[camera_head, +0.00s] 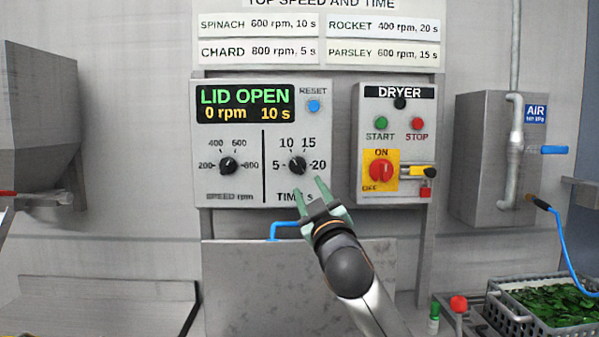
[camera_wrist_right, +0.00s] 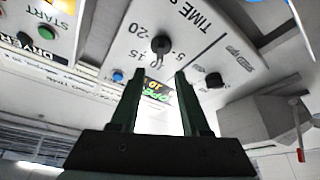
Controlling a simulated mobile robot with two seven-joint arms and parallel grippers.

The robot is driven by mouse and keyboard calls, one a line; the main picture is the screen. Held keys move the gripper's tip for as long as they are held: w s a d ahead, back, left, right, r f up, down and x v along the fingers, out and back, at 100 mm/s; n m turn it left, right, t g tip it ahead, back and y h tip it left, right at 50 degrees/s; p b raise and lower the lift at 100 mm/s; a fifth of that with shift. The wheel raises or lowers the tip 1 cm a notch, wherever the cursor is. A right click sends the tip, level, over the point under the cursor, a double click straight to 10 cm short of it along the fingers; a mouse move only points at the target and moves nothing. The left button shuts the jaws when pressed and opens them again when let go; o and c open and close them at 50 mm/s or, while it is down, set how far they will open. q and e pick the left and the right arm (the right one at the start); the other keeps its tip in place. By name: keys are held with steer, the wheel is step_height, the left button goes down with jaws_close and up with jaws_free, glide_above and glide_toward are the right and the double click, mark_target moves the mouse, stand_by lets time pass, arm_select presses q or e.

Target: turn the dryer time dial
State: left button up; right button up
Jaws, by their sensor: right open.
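The dryer time dial (camera_head: 297,166) is a black knob on the right half of the grey control panel (camera_head: 232,186), with marks 5, 10, 15 and 20 around it. The display (camera_head: 245,104) above reads LID OPEN, 0 rpm, 10 s. My right gripper (camera_head: 308,185) is open and empty, its green fingertips just below the dial in the head view. In the right wrist view the dial (camera_wrist_right: 161,45) lies beyond the open fingers (camera_wrist_right: 157,85), near the gap between them. I see no contact with the dial. My left gripper is not in view.
The black speed dial (camera_head: 229,166) is left of the time dial. A blue reset button (camera_head: 313,106) is above. The dryer switch box (camera_head: 396,188) with start, stop and a red rotary switch is close on the right. A crate of greens (camera_head: 548,304) stands at lower right.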

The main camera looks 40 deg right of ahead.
mark_target(298, 168)
steer(key=p+x, duration=0.1)
steer(key=x, duration=0.8)
jaws_close()
stand_by(0.5)
